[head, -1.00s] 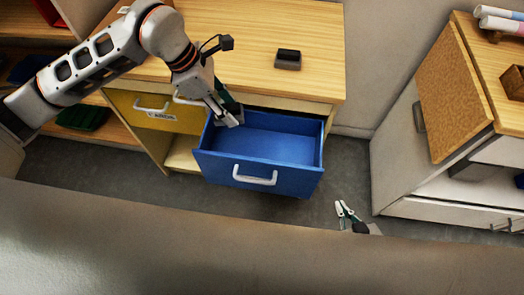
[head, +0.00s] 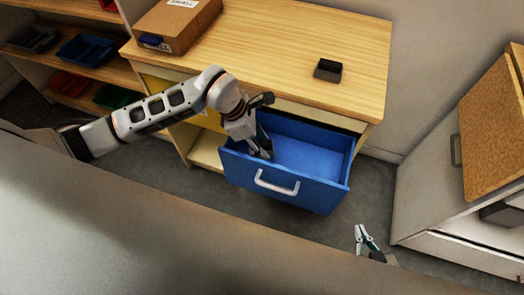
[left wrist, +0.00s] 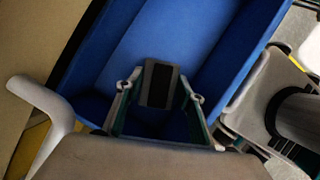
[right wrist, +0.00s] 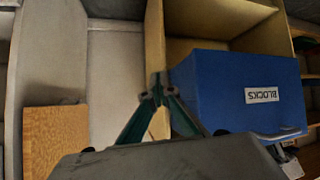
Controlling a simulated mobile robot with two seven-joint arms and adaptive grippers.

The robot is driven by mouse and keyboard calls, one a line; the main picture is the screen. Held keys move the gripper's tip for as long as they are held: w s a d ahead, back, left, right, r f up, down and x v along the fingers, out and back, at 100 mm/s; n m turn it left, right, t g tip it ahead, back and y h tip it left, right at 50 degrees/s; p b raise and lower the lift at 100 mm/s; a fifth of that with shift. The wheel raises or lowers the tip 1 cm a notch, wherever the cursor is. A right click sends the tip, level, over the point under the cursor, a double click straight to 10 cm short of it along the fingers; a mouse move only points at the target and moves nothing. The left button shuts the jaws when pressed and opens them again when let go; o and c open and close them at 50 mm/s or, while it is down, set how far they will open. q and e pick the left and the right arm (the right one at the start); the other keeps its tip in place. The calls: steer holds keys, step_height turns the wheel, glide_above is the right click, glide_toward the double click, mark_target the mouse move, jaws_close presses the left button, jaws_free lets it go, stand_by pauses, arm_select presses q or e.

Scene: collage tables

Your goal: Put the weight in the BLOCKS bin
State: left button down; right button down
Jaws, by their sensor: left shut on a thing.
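The BLOCKS bin (head: 308,193) is a blue open drawer pulled out from the wooden cabinet; its label (right wrist: 262,95) reads in the right wrist view. My left gripper (head: 263,152) is at the left end of the bin, reaching in over its front wall. In the left wrist view, my left gripper (left wrist: 165,88) is shut on a dark grey rectangular block, the weight (left wrist: 159,84), with blue bin surfaces behind it. In the head view the weight is hard to make out between the fingers. My right gripper (head: 361,240) is low, right of the bin, empty, its fingertips together (right wrist: 157,92).
A black and grey block (head: 328,70) lies on the cabinet's wooden top (head: 285,45). A cardboard box (head: 178,24) stands at its back left. Shelves with coloured trays (head: 86,50) are at left. A white cabinet (head: 455,205) stands right, with bare floor between.

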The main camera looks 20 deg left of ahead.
arm_select(q)
step_height(320, 180, down, 4)
steer(key=shift+f+b, duration=0.1)
steer(key=shift+b, duration=0.2)
steer(key=shift+f, duration=0.2)
steer(key=shift+w, duration=0.1)
arm_select(e)
steer(key=shift+w+d+r, duration=0.1)
steer(key=shift+w, duration=0.2)
arm_select(q)
steer(key=shift+f, duration=0.1)
steer(key=c, duration=1.6)
jaws_free()
arm_select(e)
steer(key=shift+s, duration=0.1)
